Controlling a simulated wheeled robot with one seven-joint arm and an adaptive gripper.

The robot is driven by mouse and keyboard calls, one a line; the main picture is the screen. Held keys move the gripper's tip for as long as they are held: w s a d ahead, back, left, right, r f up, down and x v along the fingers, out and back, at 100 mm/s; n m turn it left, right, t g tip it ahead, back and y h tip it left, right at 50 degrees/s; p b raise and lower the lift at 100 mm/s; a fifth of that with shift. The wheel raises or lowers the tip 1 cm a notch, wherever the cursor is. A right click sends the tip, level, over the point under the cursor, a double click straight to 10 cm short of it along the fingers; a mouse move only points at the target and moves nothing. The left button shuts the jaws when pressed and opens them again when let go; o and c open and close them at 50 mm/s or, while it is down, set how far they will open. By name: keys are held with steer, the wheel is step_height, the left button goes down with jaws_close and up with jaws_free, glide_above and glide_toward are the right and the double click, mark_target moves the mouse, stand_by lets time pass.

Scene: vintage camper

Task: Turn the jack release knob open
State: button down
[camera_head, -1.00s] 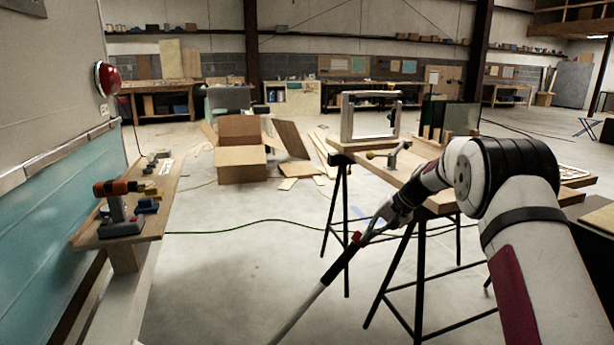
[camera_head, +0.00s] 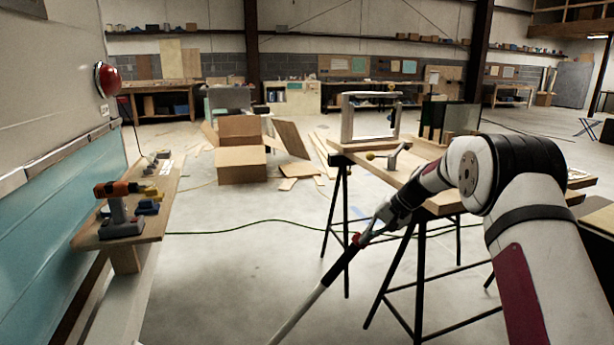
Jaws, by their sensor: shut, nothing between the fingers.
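A long pale rod (camera_head: 302,314) with a black grip (camera_head: 340,267) slants up from the bottom of the picture. A small red piece (camera_head: 357,239), which looks like the release knob, is at the grip's upper end. My gripper (camera_head: 367,233) is at that upper end, right by the red piece, with its fingers shut and empty. I cannot tell whether the fingers touch the red piece. The fingers are small in this view and partly hide it. The body of the jack is out of view.
A sawhorse table (camera_head: 440,207) stands behind my arm, its black legs close to the gripper. An open cardboard box (camera_head: 240,150) is farther back. The middle floor is mostly clear.

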steer(key=w+d+r+p, duration=0.1)
steer(key=d+r+p, duration=0.2)
steer(key=d+r, duration=0.1)
steer(key=shift+r, duration=0.4)
steer(key=shift+w+d+r+p, duration=0.1)
steer(key=shift+p, duration=0.55)
steer(key=shift+s+a+f+p, duration=0.25)
steer(key=shift+a+f, duration=0.3)
steer(key=shift+f, duration=0.3)
steer(key=shift+s+a+f+p, duration=0.15)
steer(key=shift+a+f+p, duration=0.2)
steer(key=shift+a+f, duration=0.4)
steer(key=shift+s+a+f+p, duration=0.2)
steer(key=shift+a+f+p, duration=0.15)
steer(key=shift+f, duration=0.65)
steer(key=shift+a, duration=0.1)
steer(key=shift+w+f+b, duration=0.1)
steer(key=shift+w+b, duration=0.15)
steer(key=shift+b, duration=0.05)
steer(key=shift+a+b, duration=0.25)
steer(key=shift+b, duration=0.65)
steer(key=shift+s, duration=0.15)
